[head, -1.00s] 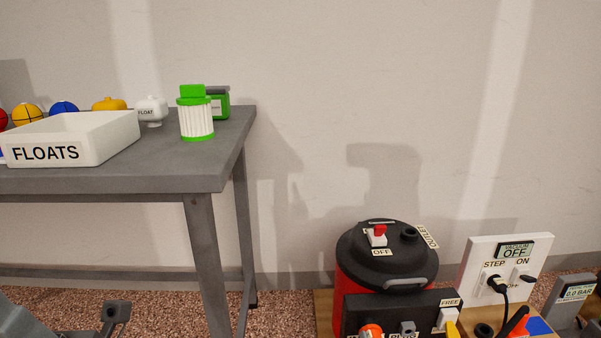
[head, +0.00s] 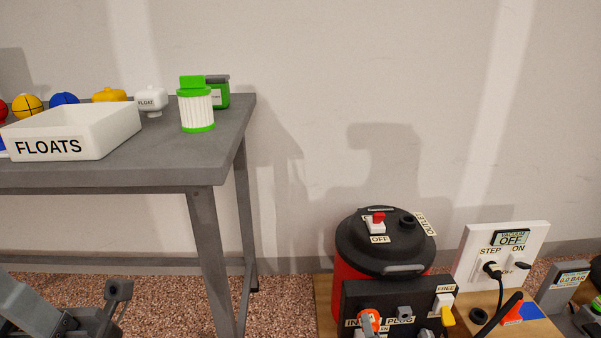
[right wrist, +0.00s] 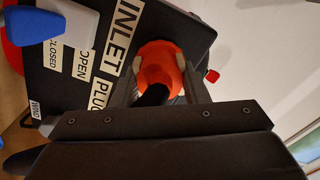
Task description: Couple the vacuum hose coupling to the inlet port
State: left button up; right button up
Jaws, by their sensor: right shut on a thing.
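In the right wrist view my right gripper (right wrist: 159,70) is shut on the orange hose coupling (right wrist: 162,58). The black hose (right wrist: 152,96) runs back from it between the fingers. The coupling is at the black panel (right wrist: 98,18), beside the INLET label (right wrist: 127,28). It covers the inlet port, so I cannot tell whether it is seated. In the head view an orange round part (head: 368,319) shows beside the INLET label, low on the panel (head: 390,292). Part of my left arm's end (head: 105,310) shows at the bottom left; its jaws are not clear.
The red vacuum (head: 345,262) with a black lid stands behind the panel, its switch by an OFF label. A white board (head: 475,250) with a plug and display stands to the right. A grey table (head: 190,170) holds a FLOATS box (head: 100,135) and a green-capped filter (head: 196,108).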

jog(key=o, duration=1.3)
jog(key=shift+r, duration=0.1)
jog(key=s+p, duration=0.5)
jog(key=s, duration=0.4)
jog(key=shift+d+p, duration=0.2)
jog(key=shift+p, duration=0.2)
